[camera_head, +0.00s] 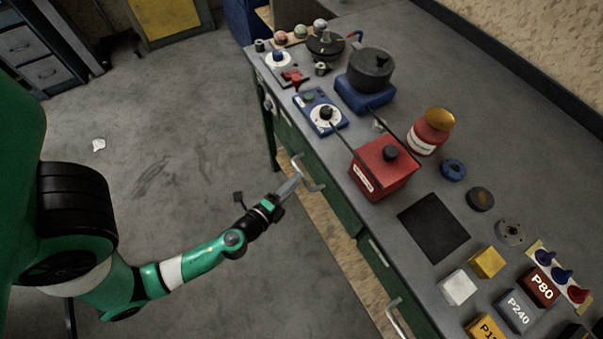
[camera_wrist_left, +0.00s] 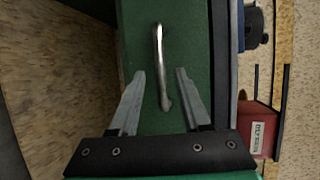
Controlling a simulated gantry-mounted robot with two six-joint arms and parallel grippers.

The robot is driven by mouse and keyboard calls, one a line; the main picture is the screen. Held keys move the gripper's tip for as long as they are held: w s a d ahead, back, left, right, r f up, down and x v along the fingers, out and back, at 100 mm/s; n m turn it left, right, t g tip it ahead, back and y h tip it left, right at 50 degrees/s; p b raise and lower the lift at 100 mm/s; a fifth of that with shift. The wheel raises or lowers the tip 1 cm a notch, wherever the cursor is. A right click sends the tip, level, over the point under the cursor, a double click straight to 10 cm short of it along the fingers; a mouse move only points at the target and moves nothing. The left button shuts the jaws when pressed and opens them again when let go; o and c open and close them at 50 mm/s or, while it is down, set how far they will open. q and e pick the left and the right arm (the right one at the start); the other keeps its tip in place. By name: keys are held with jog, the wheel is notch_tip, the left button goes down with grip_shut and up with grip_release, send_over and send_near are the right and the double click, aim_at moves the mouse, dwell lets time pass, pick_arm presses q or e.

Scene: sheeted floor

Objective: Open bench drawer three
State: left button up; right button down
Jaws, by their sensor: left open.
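The green bench has drawers along its front, with metal bar handles; I cannot read any drawer number. A middle drawer (camera_head: 335,205) is shut, and its handle (camera_head: 311,178) is right by my left gripper (camera_head: 296,178). In the left wrist view the left gripper (camera_wrist_left: 159,72) is open, and the silver handle (camera_wrist_left: 158,50) runs lengthwise between its two fingers, with the green drawer front (camera_wrist_left: 190,45) behind. I see no finger closed on the handle; whether one touches it I cannot tell. Another handle (camera_head: 396,318) is nearer the bottom edge. My right gripper is not in view.
The bench top (camera_head: 330,225) carries a red box (camera_head: 375,180), a blue hotplate with a black pot (camera_head: 371,68), a red jar (camera_head: 428,138), and several labelled blocks (camera_head: 518,310). The grey floor (camera_head: 185,130) left of the bench is mostly clear.

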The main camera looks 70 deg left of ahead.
pick_arm(q)
jog(key=x, duration=0.4)
jog(key=shift+w+a, duration=0.15)
jog(key=shift+c, duration=0.3)
grip_shut()
dwell(1.0)
